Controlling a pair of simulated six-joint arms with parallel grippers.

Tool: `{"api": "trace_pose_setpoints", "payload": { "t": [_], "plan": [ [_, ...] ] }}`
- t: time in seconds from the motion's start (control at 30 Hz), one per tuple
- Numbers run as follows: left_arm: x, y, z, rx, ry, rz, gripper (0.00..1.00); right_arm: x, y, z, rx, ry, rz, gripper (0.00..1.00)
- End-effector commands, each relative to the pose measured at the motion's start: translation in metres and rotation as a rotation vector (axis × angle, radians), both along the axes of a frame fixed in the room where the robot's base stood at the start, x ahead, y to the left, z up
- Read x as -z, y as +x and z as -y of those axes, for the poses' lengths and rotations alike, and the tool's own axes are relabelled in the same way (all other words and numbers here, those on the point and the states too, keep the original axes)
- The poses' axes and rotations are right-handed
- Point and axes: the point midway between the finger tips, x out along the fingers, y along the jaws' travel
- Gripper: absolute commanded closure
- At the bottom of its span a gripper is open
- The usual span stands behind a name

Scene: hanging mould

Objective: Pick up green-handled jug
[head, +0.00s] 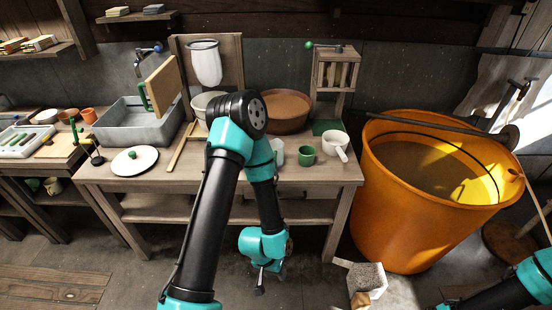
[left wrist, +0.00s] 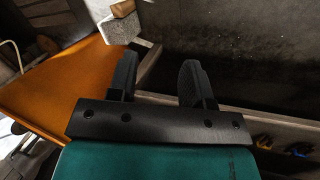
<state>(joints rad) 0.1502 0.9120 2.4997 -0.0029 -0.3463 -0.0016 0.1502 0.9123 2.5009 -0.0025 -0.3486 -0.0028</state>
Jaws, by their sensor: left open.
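I cannot make out a jug with a clearly green handle. A white jug-like vessel (head: 336,143) with a pale handle stands at the right end of the workbench. A green mug (head: 306,156) stands left of it, and a pale cup (head: 278,151) stands beside my arm. My left gripper (head: 261,285) hangs low in front of the bench, below its top and apart from these vessels. In the left wrist view its two fingers (left wrist: 156,82) are spread with nothing held between them. My right gripper is outside the frames; only part of that arm shows at lower right.
A large orange tub (head: 425,225) stands right of the workbench (head: 150,178). A brown basin (head: 286,108) is at the back, a grey sink (head: 135,127) at left. My left arm crosses the bench's middle.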

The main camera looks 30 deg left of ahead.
Motion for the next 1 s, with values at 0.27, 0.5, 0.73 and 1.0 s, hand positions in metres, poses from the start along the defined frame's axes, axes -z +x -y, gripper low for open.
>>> {"api": "trace_pose_setpoints", "payload": {
  "t": [0.27, 0.5, 0.73, 1.0],
  "plan": [
    [-0.008, 0.056, -0.007, -0.029, -0.01, -0.009, 0.54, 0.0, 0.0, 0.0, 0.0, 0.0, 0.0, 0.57],
    [-0.053, 0.161, -0.036, -0.086, 0.015, -0.046, 0.54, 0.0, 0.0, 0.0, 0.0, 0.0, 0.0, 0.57],
    [-0.133, 0.247, -0.082, -0.176, 0.098, -0.087, 0.54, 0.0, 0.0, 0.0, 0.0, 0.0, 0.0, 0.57],
    [-0.264, 0.309, -0.15, -0.35, 0.241, -0.128, 0.54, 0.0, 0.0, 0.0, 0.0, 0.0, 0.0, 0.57]
  ]
}}
